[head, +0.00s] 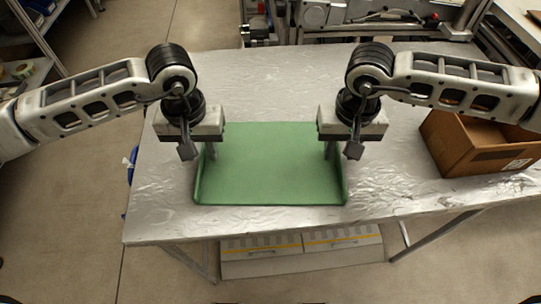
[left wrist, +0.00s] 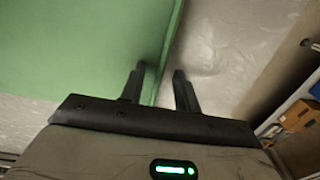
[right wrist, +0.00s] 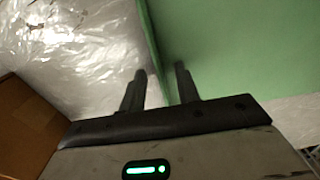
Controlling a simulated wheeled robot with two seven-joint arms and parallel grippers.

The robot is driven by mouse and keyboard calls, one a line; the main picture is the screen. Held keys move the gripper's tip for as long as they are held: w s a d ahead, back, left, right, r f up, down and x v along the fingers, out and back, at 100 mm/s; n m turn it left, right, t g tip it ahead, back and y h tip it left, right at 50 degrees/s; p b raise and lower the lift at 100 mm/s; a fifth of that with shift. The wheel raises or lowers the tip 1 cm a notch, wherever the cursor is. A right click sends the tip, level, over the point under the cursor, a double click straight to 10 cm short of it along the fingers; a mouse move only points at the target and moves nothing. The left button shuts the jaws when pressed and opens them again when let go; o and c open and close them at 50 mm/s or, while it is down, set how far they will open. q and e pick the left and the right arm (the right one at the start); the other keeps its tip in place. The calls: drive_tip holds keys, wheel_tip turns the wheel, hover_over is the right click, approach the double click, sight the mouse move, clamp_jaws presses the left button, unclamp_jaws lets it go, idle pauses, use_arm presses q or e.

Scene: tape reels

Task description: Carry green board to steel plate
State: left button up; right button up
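The green board (head: 270,165) lies flat on the silvery table, with raised edges at its left and right sides. My left gripper (head: 199,152) is at its left edge, fingers pointing down, one on each side of that edge. In the left wrist view the edge of the green board (left wrist: 85,45) runs between the open fingers (left wrist: 158,80). My right gripper (head: 342,152) straddles the right edge likewise. In the right wrist view the board (right wrist: 230,45) passes between open fingers (right wrist: 158,80), with gaps showing. I cannot make out a steel plate separate from the silvery table top.
The table (head: 400,190) has a crinkled metallic top. A brown cardboard box (head: 460,145) stands at its right. The top is clear between the board and the box.

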use_arm(q)
clamp_jaws()
use_arm(e)
clamp_jaws()
use_arm(q)
drive_tip(key=shift+r, duration=0.2)
use_arm(e)
drive_tip(key=shift+r, duration=0.15)
